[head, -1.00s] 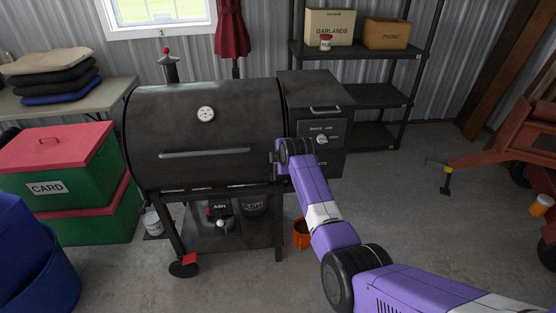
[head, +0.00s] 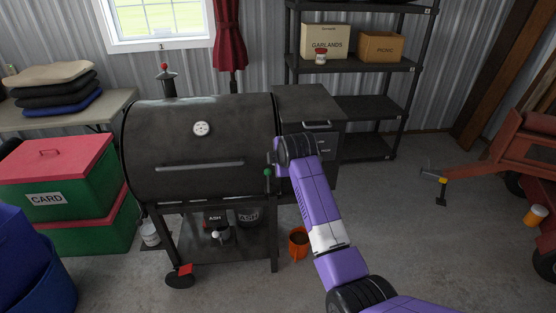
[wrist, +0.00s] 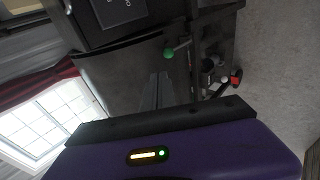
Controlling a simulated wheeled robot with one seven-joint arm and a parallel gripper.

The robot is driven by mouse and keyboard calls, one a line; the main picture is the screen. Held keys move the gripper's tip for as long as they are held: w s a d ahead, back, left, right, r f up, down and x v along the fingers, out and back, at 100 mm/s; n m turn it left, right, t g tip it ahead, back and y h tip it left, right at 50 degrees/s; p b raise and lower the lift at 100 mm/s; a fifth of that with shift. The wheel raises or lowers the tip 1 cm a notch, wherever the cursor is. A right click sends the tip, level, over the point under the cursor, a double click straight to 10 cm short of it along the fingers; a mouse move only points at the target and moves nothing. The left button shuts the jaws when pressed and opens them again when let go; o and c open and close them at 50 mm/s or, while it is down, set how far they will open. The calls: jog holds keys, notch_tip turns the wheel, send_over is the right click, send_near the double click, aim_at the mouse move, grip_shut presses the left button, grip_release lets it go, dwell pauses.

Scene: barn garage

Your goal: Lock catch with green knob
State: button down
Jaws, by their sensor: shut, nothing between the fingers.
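The green knob (head: 267,173) shows at the right end of the black barrel grill, just below the lid's lower right edge. It also shows in the wrist view (wrist: 168,53), on a short grey stem that ends at the catch. My gripper (head: 272,157) is at the grill's right end, just above the knob in the head view. In the wrist view my gripper's fingers (wrist: 160,76) are together and empty, pointing toward the knob with a small gap in the picture. The grill lid (head: 200,150) looks closed. The catch's mating part is too small to make out.
The hopper box (head: 308,103) stands right of the grill, close to my arm. An orange bucket (head: 299,243) stands on the floor below.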

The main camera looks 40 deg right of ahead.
jog(key=shift+v, duration=0.8)
jog(key=shift+w+r, duration=0.15)
notch_tip(320, 180, up, 7)
jog(key=a+m+t+h, duration=0.1)
jog(key=m+t+h, duration=0.1)
jog(key=m+t, duration=0.35)
jog(key=s+a+f+m+t+y, duration=0.1)
jog(key=s+a+f+m+t, duration=0.15)
jog(key=s+a, duration=0.65)
jog(key=s+a+f+m+t+y, duration=0.1)
jog(key=s+a+f+m, duration=0.2)
jog(key=s+a, duration=0.55)
jog(key=s+a+g+y, duration=0.1)
jog(key=s+a, duration=0.2)
jog(key=s, duration=0.8)
jog(key=s+a+f+g+y, duration=0.1)
jog(key=s+a, duration=0.2)
jog(key=s, duration=0.8)
jog(key=s+a+f+g+y, duration=0.1)
jog(key=s+a+y, duration=0.1)
jog(key=s, duration=0.9)
jog(key=shift+s+a+m, duration=0.35)
jog(key=shift+a+m, duration=0.05)
jog(key=shift+a, duration=0.25)
